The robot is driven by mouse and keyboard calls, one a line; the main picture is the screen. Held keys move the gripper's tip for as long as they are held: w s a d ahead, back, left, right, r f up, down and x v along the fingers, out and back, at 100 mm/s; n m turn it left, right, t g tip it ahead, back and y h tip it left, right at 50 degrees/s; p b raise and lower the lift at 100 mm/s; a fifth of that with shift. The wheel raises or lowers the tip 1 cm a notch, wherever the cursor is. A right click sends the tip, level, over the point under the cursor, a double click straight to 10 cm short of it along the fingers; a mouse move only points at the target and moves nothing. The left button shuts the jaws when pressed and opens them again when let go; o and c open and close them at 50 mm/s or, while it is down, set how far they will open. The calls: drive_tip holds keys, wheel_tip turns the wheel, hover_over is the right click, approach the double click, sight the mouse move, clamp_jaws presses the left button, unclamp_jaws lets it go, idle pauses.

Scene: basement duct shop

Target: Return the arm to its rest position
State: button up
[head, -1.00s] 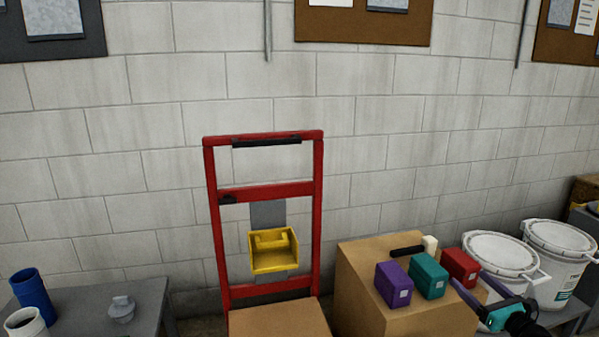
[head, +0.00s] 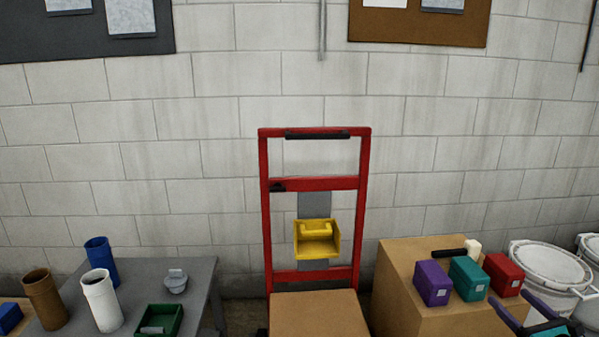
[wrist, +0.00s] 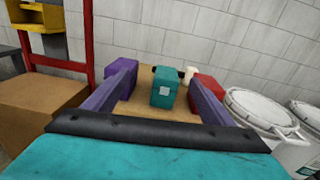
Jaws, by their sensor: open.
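My gripper (head: 513,300) is at the lower right of the head view, its purple fingers spread and nothing held between them. In the wrist view, the fingers (wrist: 162,78) point at a cardboard box with small boxes on it. A teal box (wrist: 163,88) shows between the fingertips, beyond them. A purple box (wrist: 118,80) is partly hidden by the left finger and a red box (wrist: 208,84) by the right one. In the head view these are the purple (head: 433,283), teal (head: 468,279) and red (head: 503,274) boxes.
A black-handled tool (head: 456,252) lies behind the boxes on the cardboard box (head: 402,295). White buckets (head: 548,264) stand at right. A red hand truck (head: 265,210) with a yellow bin (head: 317,240) is central. A grey table (head: 203,272) at left holds pipes and a green bin (head: 161,320).

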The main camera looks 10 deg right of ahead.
drive_tip(key=w+a+f+n+g+y, duration=0.25)
drive_tip(key=w+a+f+n, duration=0.2)
drive_tip(key=a, duration=0.45)
drive_tip(key=w+a+f+n+g+y, duration=0.2)
drive_tip(key=w+a+f+n+g, duration=0.1)
drive_tip(key=a+f+n, duration=0.4)
drive_tip(key=w+a+f+n+g+y, duration=0.2)
drive_tip(key=w+a+f+g, duration=0.15)
drive_tip(key=a, duration=0.65)
drive_tip(key=s+a+f+n+g, duration=0.1)
drive_tip(key=a+f+n+g, duration=0.1)
drive_tip(key=a+f+n, duration=0.4)
drive_tip(key=s+a+f+n+g, duration=0.1)
drive_tip(key=a+f+n+g, duration=0.2)
drive_tip(key=a, duration=0.5)
drive_tip(key=s+a+f+n+g+h, duration=0.2)
drive_tip(key=s+a+f+n+h, duration=0.1)
drive_tip(key=a+n, duration=0.35)
drive_tip(key=s+a+f+n+g+h, duration=0.25)
drive_tip(key=a+f+n, duration=0.2)
drive_tip(key=n, duration=0.25)
drive_tip(key=s+f+g+p, duration=0.2)
drive_tip(key=s+p, duration=0.4)
drive_tip(key=s, duration=0.7)
drive_tip(key=s+f+g+p, duration=0.2)
drive_tip(key=s+p, duration=0.4)
drive_tip(key=s, duration=0.6)
drive_tip(key=shift+s+d+f+h, duration=0.2)
drive_tip(key=shift+s+f+h, duration=0.15)
drive_tip(key=shift+f, duration=0.45)
